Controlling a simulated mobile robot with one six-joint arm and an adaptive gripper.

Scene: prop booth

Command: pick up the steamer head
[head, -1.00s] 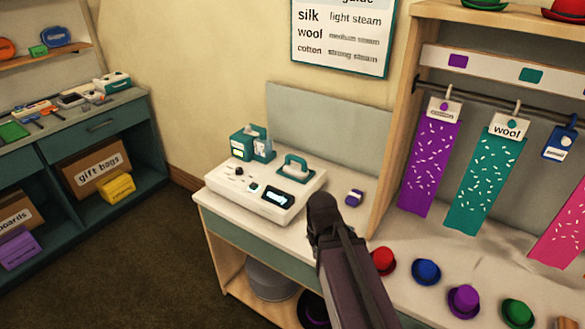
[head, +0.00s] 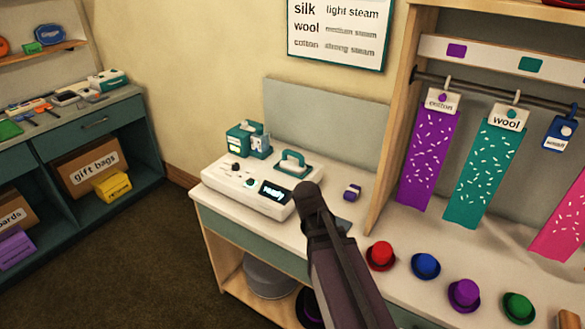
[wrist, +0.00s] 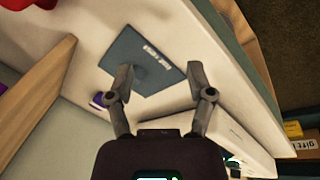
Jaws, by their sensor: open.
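The teal handled piece that looks like the steamer head (head: 292,163) rests on top of the white steamer unit (head: 245,193), whose display reads "ready". My arm reaches up from the bottom of the head view and its dark end covers the unit's right corner. The fingers cannot be made out there. In the wrist view my gripper (wrist: 158,78) is open and empty, its fingers spread above a dark grey-blue labelled mat (wrist: 142,58). Part of the white unit (wrist: 240,140) shows at the lower right of the wrist view. The steamer head's handle is not clearly visible there.
A small purple item (head: 352,192) lies right of the unit. A teal caddy (head: 248,140) stands behind it. A wooden upright (head: 388,180) divides off hanging fabric strips (head: 488,165). Several small hats, including a red one (head: 380,256), line the counter at right.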

